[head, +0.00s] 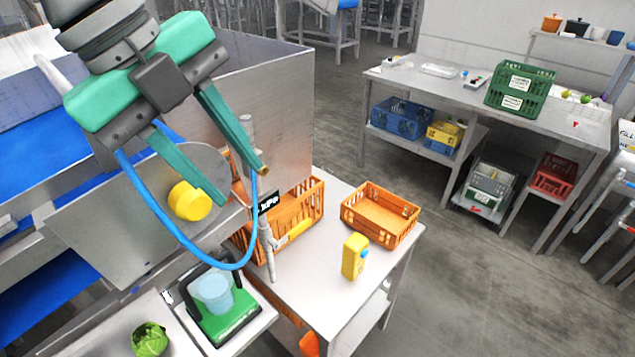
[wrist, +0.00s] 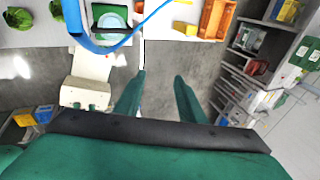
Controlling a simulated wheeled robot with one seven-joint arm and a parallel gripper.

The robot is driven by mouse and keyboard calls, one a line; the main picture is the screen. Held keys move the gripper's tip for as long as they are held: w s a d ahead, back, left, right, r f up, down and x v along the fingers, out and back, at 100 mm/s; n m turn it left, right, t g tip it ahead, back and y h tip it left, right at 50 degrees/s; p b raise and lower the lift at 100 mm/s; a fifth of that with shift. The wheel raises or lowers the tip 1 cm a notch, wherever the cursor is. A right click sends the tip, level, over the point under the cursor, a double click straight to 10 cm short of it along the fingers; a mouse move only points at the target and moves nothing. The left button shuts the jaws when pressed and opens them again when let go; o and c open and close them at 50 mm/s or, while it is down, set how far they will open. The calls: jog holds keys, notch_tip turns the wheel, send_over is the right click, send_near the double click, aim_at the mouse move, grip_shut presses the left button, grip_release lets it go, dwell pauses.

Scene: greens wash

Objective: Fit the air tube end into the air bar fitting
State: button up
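My gripper (head: 243,188) is open, its two teal fingers apart, with nothing seen between them. It also shows open in the wrist view (wrist: 158,76). The blue air tube (head: 185,245) hangs in a loop below the gripper, then rises to near the right fingertip. There a small brass-coloured piece (head: 264,171) shows; I cannot tell whether it is the air bar fitting or whether the tube end is in it. In the wrist view the tube (wrist: 88,40) bends at the upper left, away from the fingers.
A pale upright post (head: 266,245) with a dark label stands on the table below. Orange crates (head: 380,212), a yellow device (head: 355,256) and a green scale with a clear container (head: 228,322) are near. A steel panel (head: 285,100) stands behind the gripper.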

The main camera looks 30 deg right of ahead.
jog(key=w+d+f+t, duration=0.1)
jog(key=w+d+f, duration=0.1)
jog(key=d+f, duration=0.7)
jog(key=d, duration=0.4)
jog(key=shift+w+f, duration=0.1)
jog(key=shift+f, duration=0.1)
